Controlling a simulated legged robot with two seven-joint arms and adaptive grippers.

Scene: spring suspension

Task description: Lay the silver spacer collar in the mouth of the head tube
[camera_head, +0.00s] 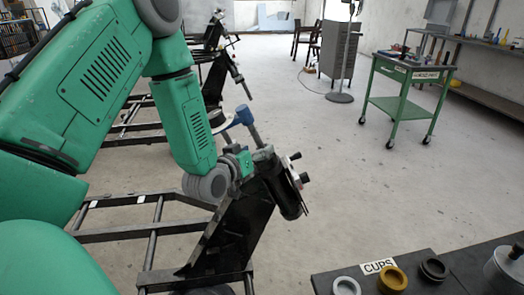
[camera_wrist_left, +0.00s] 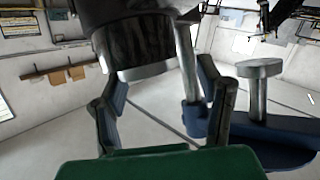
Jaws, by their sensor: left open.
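The black head tube (camera_head: 283,188) stands tilted on a dark frame in the middle of the head view. My left gripper (camera_head: 246,163) is at its upper end. In the left wrist view the dark tube (camera_wrist_left: 128,38) comes down from the top, with a silver band (camera_wrist_left: 147,71) at its end. This band may be the silver spacer collar or the tube's own rim; I cannot tell which. My left gripper's fingers (camera_wrist_left: 160,108) are apart, below and to either side of the band, with a visible gap between them. My right gripper is not in view.
A blue part (camera_head: 243,116) with a silver rod is close to my left gripper. Silver (camera_head: 346,286), gold (camera_head: 392,279) and black (camera_head: 434,268) rings sit by a CUPS label (camera_head: 378,266) at the lower right. A green cart (camera_head: 405,105) stands farther back; open floor lies between.

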